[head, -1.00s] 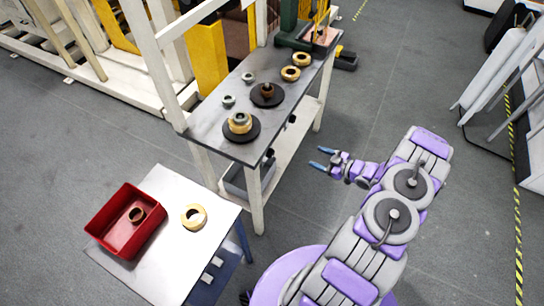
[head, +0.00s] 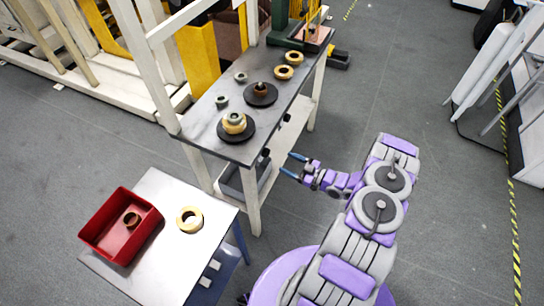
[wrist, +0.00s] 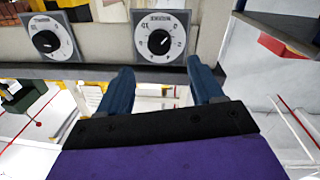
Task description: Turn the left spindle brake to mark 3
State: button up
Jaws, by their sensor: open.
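Two dark round knobs on white dial plates show in the wrist view, which looks upside down. One dial (wrist: 47,41) is at the picture's left and the other (wrist: 160,42) is at top centre. The centre one seems to be the left spindle brake, as the picture is inverted; its numerals are too small to read surely. My gripper (wrist: 160,90) is open and empty, its blue fingers apart below that dial in the picture and not touching it. In the head view my gripper (head: 290,167) is just right of the bench's front edge.
The grey bench (head: 205,125) carries two black spindle discs, the nearer (head: 246,136) with stacked rings, and loose rings. A white side table (head: 165,260) holds a red bin (head: 105,215) and a tan ring (head: 190,212).

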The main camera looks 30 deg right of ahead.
aim_at(266, 153)
jog(key=b+x, duration=0.1)
jog(key=x, duration=0.7)
jog(key=shift+w, duration=0.1)
jog(key=shift+c, duration=0.2)
jog(key=c, duration=1)
